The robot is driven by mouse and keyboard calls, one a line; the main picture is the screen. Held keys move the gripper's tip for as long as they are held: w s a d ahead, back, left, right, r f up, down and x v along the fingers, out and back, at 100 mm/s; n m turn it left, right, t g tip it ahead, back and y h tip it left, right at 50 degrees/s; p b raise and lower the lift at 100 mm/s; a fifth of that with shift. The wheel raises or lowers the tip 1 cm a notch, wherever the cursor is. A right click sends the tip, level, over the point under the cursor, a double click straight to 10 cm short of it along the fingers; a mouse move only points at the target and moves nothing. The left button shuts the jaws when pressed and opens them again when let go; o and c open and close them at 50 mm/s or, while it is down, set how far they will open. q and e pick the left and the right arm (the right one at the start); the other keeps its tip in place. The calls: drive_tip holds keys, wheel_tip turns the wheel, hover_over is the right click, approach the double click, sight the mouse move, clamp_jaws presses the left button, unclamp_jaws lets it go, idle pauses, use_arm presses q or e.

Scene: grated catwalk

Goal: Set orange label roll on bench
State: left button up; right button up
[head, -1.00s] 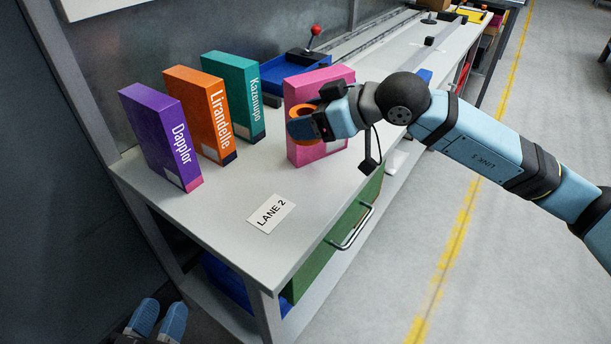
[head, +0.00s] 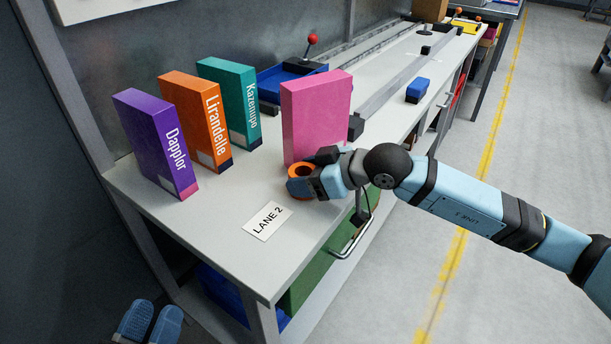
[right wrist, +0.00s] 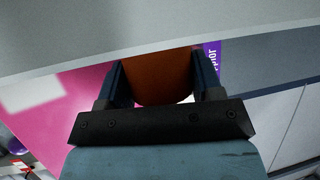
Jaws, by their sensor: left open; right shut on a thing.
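The orange label roll (head: 299,170) is a short ring with a dark hole. It is gripped at the front part of the bench (head: 212,238), in front of the pink box and beside the LANE 2 card. My right gripper (head: 307,183) is shut on it; in the right wrist view the orange roll (right wrist: 158,76) sits between both fingers. The roll is very low over the grey bench top; I cannot tell whether it touches. My left gripper (head: 150,322) is open and empty, low at the bottom left, off the bench.
A pink box (head: 315,115) stands close behind the roll. Purple (head: 152,140), orange (head: 193,120) and teal (head: 227,100) boxes stand to the left. The LANE 2 card (head: 266,220) lies flat in front. A blue tray (head: 290,82) and a blue block (head: 417,90) are farther back.

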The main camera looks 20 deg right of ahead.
drive_tip(key=shift+f, duration=0.1)
drive_tip(key=o, duration=1)
drive_tip(key=shift+c, duration=0.2)
